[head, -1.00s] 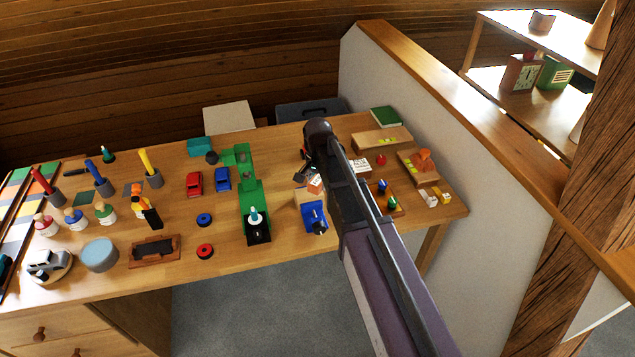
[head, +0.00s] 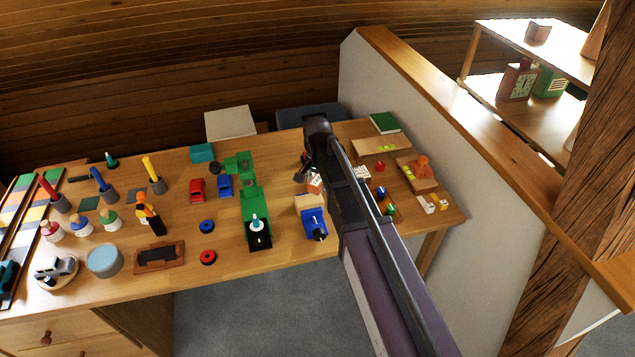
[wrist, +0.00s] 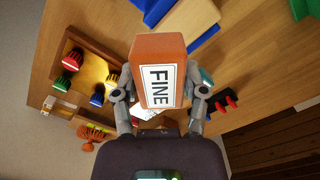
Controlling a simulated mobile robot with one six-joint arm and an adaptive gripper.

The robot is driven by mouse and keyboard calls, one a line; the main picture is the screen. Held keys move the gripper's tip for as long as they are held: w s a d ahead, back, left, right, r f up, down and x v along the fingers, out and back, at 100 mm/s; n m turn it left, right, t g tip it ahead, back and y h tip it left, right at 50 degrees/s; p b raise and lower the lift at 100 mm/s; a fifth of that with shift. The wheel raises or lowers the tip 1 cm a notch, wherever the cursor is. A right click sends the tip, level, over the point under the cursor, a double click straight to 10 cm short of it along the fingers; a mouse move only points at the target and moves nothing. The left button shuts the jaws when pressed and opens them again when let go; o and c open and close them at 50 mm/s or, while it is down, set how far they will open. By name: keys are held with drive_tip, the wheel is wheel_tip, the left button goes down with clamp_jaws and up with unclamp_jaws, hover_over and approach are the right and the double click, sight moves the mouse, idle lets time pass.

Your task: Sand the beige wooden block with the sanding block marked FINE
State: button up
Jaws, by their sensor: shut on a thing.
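The sanding block marked FINE (wrist: 150,55) is orange-brown with a white label and fills the middle of the wrist view. My gripper (wrist: 158,93) is shut on it, one finger on each side. In the head view the sanding block (head: 315,184) shows only in part beside my gripper (head: 308,172), and my arm hides some of it. The beige wooden block (head: 309,201) sits in a blue vise (head: 315,223), just in front of the held block in the head view. In the wrist view the beige block (wrist: 185,14) lies at the top between blue jaws, apart from the sanding block.
A green machine (head: 256,205) stands left of the vise. A small tray (wrist: 88,70) with red, green and blue topped items lies right of it in the head view, partly behind my arm. A red car (head: 197,190) and blue car (head: 225,185) stand farther left.

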drive_tip(key=shift+r+p, duration=1.15)
drive_tip(key=shift+r, duration=0.2)
